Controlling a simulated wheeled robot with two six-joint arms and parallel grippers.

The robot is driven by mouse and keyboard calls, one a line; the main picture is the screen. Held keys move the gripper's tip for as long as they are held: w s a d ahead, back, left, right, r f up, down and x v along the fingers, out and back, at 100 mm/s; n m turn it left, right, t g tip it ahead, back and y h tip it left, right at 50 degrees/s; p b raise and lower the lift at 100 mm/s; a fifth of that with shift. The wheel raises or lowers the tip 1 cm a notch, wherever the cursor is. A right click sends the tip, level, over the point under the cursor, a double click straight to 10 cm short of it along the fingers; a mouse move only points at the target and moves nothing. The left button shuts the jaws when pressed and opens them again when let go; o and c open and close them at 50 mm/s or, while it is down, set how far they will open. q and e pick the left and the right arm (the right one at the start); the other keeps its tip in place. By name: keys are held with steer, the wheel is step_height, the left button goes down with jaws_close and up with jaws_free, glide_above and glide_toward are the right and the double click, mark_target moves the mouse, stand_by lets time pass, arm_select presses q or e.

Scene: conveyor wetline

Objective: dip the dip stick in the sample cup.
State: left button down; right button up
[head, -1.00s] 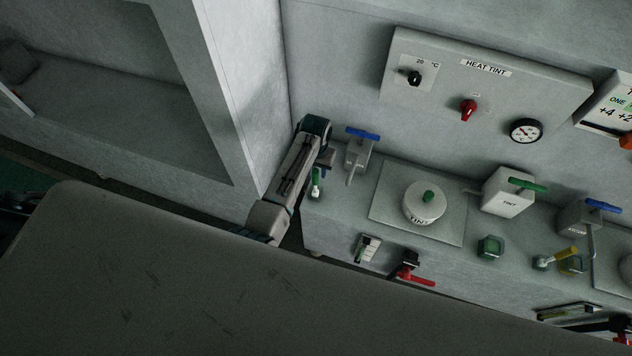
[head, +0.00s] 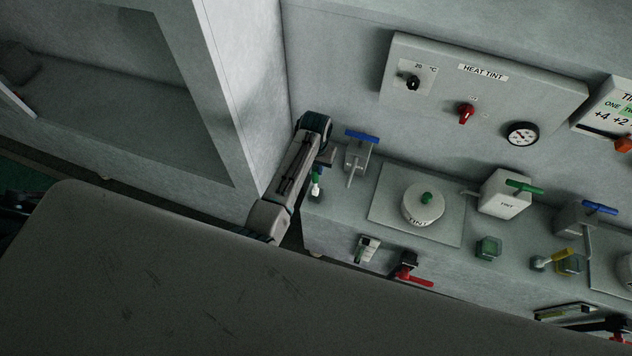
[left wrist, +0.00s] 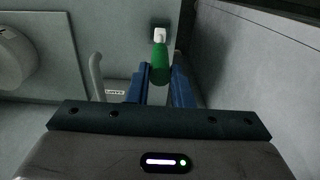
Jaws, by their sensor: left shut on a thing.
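A stick with a green handle and a white tip, which looks like the dip stick (head: 316,183), is held by my left gripper (head: 322,160) at the left end of the counter. In the left wrist view the stick's green handle (left wrist: 160,66) is between the two blue fingers of my left gripper (left wrist: 160,88), white tip pointing away. A small dark square shape (left wrist: 160,22) lies behind the tip; I cannot tell whether it is a cup. A green glass cup (head: 488,248) stands on the counter to the right, well apart from the stick. My right gripper is not in view.
A grey tap with a blue handle (head: 361,138) stands close right of my left gripper. A round lidded pot (head: 424,204) sits on a plate beyond it. A tall wall panel (head: 225,90) is close on the left. A yellow-handled stick (head: 554,258) lies farther right.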

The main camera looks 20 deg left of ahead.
arm_select(q)
steer(key=shift+r, duration=1.7)
